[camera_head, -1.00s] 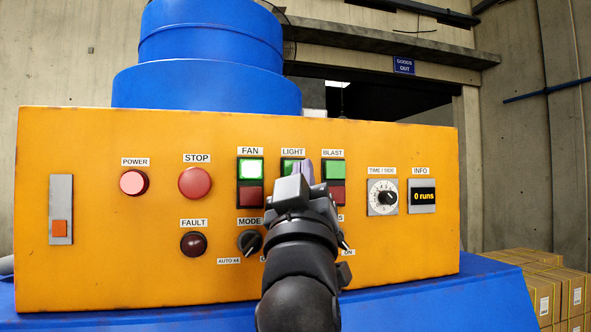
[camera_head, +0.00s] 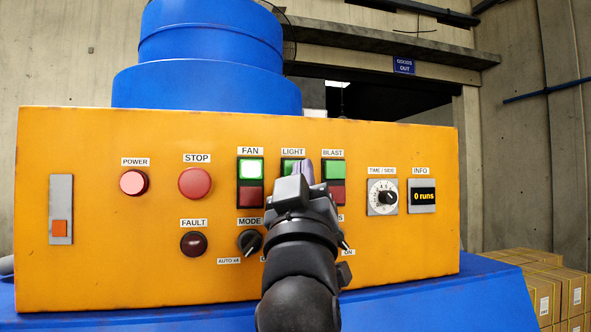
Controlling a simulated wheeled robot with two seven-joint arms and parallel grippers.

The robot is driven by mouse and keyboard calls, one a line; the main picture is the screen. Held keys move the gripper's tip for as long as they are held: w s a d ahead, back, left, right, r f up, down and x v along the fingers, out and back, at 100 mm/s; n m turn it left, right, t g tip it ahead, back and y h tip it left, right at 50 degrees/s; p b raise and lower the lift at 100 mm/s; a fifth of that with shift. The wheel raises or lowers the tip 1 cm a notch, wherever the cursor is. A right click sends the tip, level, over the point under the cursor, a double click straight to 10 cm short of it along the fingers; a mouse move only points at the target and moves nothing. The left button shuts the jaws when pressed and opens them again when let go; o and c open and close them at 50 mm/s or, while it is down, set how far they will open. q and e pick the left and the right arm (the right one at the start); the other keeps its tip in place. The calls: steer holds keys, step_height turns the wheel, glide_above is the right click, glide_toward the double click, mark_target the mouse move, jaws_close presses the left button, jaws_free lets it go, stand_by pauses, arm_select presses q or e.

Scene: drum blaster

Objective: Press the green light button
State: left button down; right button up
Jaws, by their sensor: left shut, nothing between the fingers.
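The green light button (camera_head: 288,166) is under the LIGHT label (camera_head: 293,152) on the orange panel (camera_head: 90,265). Only its upper left part shows, and it looks darker than the lit FAN button (camera_head: 250,169). My left gripper (camera_head: 304,170) is shut and empty, with its fingertips in front of the LIGHT switch, over the button's right side. I cannot tell whether the fingertips touch the button. The gripper hides the lower part of the switch. My right gripper is not in view.
The BLAST switch (camera_head: 334,169) is close on the right of the gripper. The MODE knob (camera_head: 249,242) is at its lower left. STOP (camera_head: 195,183) and POWER (camera_head: 133,183) are further left. A timer dial (camera_head: 383,197) and an info display (camera_head: 423,196) are on the right.

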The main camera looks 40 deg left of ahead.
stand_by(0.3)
arm_select(q)
steer(key=shift+w+a, duration=0.25)
steer(key=shift+a, duration=0.1)
steer(key=shift+w+a, duration=0.3)
steer(key=shift+a, duration=0.05)
stand_by(0.8)
steer(key=shift+d, duration=0.15)
steer(key=shift+s+d, duration=0.55)
steer(key=shift+s+d, duration=1.65)
steer(key=shift+d, duration=0.25)
